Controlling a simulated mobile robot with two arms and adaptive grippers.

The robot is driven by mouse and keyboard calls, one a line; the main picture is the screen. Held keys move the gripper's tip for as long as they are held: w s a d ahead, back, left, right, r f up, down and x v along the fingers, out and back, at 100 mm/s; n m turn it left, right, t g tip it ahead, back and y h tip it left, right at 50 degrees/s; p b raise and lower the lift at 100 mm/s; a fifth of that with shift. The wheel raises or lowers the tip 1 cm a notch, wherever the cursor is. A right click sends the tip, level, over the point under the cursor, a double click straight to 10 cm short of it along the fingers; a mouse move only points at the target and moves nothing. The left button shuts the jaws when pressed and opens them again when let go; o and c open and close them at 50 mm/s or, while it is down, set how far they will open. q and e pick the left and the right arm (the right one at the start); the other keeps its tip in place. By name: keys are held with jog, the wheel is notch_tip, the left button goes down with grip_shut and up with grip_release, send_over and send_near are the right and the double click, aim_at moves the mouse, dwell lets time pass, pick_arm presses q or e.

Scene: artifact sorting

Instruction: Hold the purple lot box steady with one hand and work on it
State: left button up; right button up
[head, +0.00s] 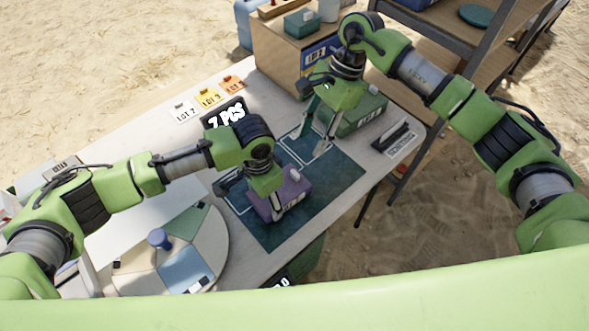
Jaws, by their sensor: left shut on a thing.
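The purple lot box (294,190) sits on the dark teal mat (335,180) at the middle of the table. My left gripper (262,203) reaches down over it and is shut on it, with one finger on the near side; the far finger's contact is partly hidden. My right gripper (313,141) points down at the back of the mat, behind the purple box and apart from it. Its fingers are spread with nothing seen between them.
A green box (362,116) stands just right of my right gripper. A black "7 PCS" sign (226,115) and lot cards (208,97) lie at the back left. A round sectioned tray (215,235) is at the front left. A brown cabinet (278,58) stands behind.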

aim_at(295, 173)
jog(key=shift+n+g, duration=0.3)
jog(key=shift+n, duration=0.4)
jog(key=x, duration=1.1)
jog(key=shift+w+a+f, duration=0.15)
jog(key=shift+f, duration=0.05)
